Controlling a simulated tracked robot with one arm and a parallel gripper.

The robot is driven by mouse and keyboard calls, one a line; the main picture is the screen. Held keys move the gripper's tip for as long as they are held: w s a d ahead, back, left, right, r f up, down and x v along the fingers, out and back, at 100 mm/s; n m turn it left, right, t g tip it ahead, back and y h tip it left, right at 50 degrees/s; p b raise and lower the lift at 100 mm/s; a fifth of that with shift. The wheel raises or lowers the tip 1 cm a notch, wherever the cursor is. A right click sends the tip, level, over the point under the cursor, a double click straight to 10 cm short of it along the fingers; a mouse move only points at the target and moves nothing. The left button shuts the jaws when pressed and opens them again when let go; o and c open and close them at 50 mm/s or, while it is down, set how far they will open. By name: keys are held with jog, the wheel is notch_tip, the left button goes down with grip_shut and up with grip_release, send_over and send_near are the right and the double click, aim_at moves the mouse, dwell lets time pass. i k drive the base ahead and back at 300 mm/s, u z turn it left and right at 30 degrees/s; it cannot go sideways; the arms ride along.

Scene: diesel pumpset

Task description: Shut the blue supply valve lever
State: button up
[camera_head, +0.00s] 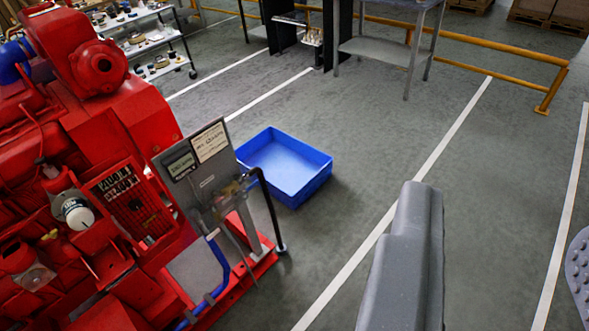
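The red diesel pumpset (120,130) fills the left side of the view. A grey upright panel (205,175) with label plates stands at its right end. Small brassy fittings (232,190) sit at the panel's right edge, and a blue pipe (218,268) runs down below them. I cannot make out a blue valve lever for certain among these parts. My gripper (503,212) is at the lower right, with a grey finger on the left and a dimpled pad cut off by the right edge. Floor shows between them; it is open, empty and apart from the pumpset.
A blue open crate (325,163) stands on the floor behind the panel. A black bent bar (270,210) rises beside the panel. A grey table (378,50), shelves (160,67) and a yellow rail (490,70) stand farther back. The grey floor at right is clear.

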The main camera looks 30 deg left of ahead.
aim_at(249, 188)
jog(key=u, duration=0.1)
jog(key=i, duration=0.95)
jog(key=u, duration=0.5)
